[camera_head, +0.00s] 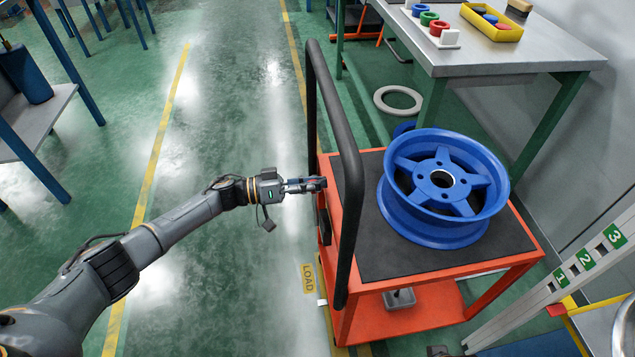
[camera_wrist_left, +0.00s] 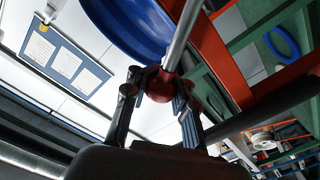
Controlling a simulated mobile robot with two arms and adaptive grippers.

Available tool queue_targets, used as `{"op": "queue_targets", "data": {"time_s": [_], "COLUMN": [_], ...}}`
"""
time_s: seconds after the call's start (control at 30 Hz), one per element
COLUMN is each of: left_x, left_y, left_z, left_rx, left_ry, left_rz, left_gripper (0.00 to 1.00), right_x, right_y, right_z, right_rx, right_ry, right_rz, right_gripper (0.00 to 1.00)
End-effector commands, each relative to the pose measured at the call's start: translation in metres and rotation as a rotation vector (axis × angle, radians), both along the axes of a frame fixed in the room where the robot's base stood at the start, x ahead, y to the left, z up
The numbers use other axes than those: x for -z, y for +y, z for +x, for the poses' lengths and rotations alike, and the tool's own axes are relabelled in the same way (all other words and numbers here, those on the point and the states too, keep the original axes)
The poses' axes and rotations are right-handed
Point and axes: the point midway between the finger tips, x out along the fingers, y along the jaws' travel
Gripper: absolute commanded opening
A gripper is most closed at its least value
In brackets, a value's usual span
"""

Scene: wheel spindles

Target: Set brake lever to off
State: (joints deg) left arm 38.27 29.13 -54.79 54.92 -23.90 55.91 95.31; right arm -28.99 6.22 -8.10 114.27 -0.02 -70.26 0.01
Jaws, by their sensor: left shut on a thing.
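The brake lever shows in the left wrist view as a silver rod (camera_wrist_left: 181,35) ending in a red ball knob (camera_wrist_left: 159,92). My left gripper (camera_head: 307,185) is at the handle side of the orange cart (camera_head: 400,319) in the head view. In the left wrist view its fingers (camera_wrist_left: 158,85) are shut on the red knob, one on each side. In the head view the gripper and the black push handle (camera_head: 348,170) largely hide the lever. I cannot read its off or on mark. My right gripper is not in view.
A blue wheel rim (camera_head: 440,222) lies on the cart's black mat (camera_head: 393,262). A workbench (camera_head: 520,50) with coloured rings and a yellow tray (camera_head: 492,23) stands behind. A numbered rack (camera_head: 550,285) is at the lower right. The floor left of the cart is clear.

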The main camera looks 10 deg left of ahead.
Motion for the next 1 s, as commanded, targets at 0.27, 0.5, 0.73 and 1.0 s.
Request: {"op": "queue_targets", "data": {"time_s": [0.27,0.5,0.73,1.0], "left_x": [0.001,0.0,0.001,0.001], "left_y": [0.003,0.001,0.01,0.061], "left_z": [0.001,0.001,-0.002,-0.019], "left_rx": [-0.008,-0.005,-0.003,-0.006], "left_ry": [0.002,0.001,0.001,0.002], "left_rz": [0.004,0.002,0.002,0.005], "left_gripper": [0.4,0.49,0.49,0.49], "right_x": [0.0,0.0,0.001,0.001], "right_y": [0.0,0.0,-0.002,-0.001], "right_z": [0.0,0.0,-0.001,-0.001], "right_rx": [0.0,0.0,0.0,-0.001], "right_ry": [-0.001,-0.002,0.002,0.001], "right_rz": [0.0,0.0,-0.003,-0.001], "right_gripper": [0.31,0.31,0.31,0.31]}}
